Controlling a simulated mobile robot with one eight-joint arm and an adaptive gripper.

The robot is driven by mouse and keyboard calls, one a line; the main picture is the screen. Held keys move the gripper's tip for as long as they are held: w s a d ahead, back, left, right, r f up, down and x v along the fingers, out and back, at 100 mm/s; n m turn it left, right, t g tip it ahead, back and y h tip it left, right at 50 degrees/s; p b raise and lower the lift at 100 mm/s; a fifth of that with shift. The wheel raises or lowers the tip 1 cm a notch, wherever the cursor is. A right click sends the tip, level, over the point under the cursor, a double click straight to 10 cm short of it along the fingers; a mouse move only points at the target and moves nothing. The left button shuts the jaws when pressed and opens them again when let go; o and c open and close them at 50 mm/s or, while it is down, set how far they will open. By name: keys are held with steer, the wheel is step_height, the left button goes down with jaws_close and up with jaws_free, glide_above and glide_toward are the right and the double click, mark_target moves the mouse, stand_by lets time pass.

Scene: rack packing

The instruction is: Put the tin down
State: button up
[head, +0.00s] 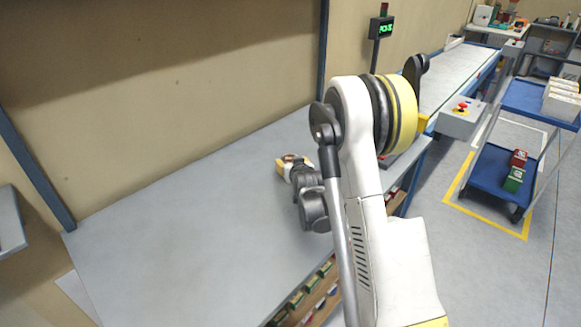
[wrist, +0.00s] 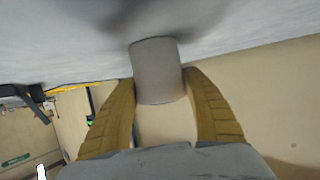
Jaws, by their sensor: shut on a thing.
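The tin (wrist: 157,60) is a plain grey cylinder in the middle of the wrist view. My gripper (wrist: 158,78) is shut on it, with one yellow finger on each side. The tin's far end is close to the grey tabletop, which fills the top of the wrist view, and a dark shadow lies beside it. I cannot tell whether it touches. In the head view my gripper (head: 293,162) is low over the grey table (head: 190,230), near its back edge, and mostly hides the tin.
The table is clear to the left of my gripper. Shelves with several small boxes (head: 295,300) sit under its front edge. A blue cart (head: 495,170) with red and green boxes stands at the right. A conveyor (head: 455,80) runs behind, near a control box (head: 460,120).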

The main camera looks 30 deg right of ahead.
steer(key=shift+r, duration=0.1)
step_height(320, 180, up, 5)
steer(key=p, duration=0.3)
steer(key=shift+s+d, duration=0.1)
steer(key=s+d+r+p, duration=0.4)
steer(key=s+d+r, duration=0.25)
steer(key=s, duration=0.25)
steer(key=a+r+n+y, duration=0.1)
steer(key=a, duration=0.3)
steer(key=s+a+r+n+y, duration=0.1)
steer(key=a, duration=0.4)
steer(key=s+a+r+n+y, duration=0.1)
steer(key=a+r, duration=0.1)
steer(key=a, duration=0.3)
steer(key=shift+a+y, duration=0.15)
steer(key=shift+y, duration=0.25)
steer(key=s+a+r+n+y, duration=0.1)
steer(key=s+a+y, duration=0.1)
steer(key=a, duration=0.5)
steer(key=s+a+r+n+y, duration=0.2)
steer(key=s+a, duration=0.2)
steer(key=a, duration=0.2)
steer(key=shift+s+a+r+n, duration=0.2)
steer(key=shift+a+r+n, duration=0.1)
steer(key=shift+a, duration=0.1)
steer(key=shift+w+d, duration=0.1)
